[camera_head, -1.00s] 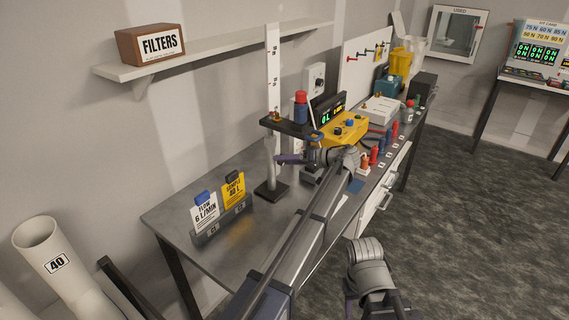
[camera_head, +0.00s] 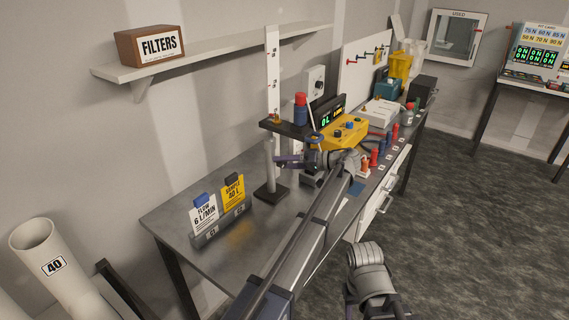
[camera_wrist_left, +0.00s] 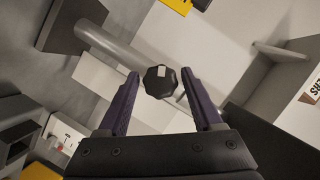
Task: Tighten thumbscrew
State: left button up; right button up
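A dark faceted knob (camera_wrist_left: 160,82) with a small white mark, which I take to be the thumbscrew, shows in the left wrist view. It sits between the two purple fingertips of my left gripper (camera_wrist_left: 160,75), with a gap on each side. The gripper is open. A grey round post (camera_wrist_left: 110,48) runs up behind the knob. In the head view my left gripper (camera_head: 290,161) is beside the stand's lower post (camera_head: 270,165), under its dark platform (camera_head: 285,128); I cannot make out the knob there. My right gripper is out of view.
The stand's dark base (camera_head: 271,191) rests on the grey bench (camera_head: 178,214). A yellow box (camera_head: 344,132) and several red and blue plugs stand to the right. A card holder (camera_head: 221,224) stands at the front left. A shelf (camera_head: 220,55) runs along the wall.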

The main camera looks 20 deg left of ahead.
pick_arm(q)
jog(key=shift+o, duration=0.7)
jog(key=p+v, duration=0.1)
jog(key=v, duration=0.6)
jog(key=shift+d+p, duration=0.35)
jog(key=shift+p, duration=0.05)
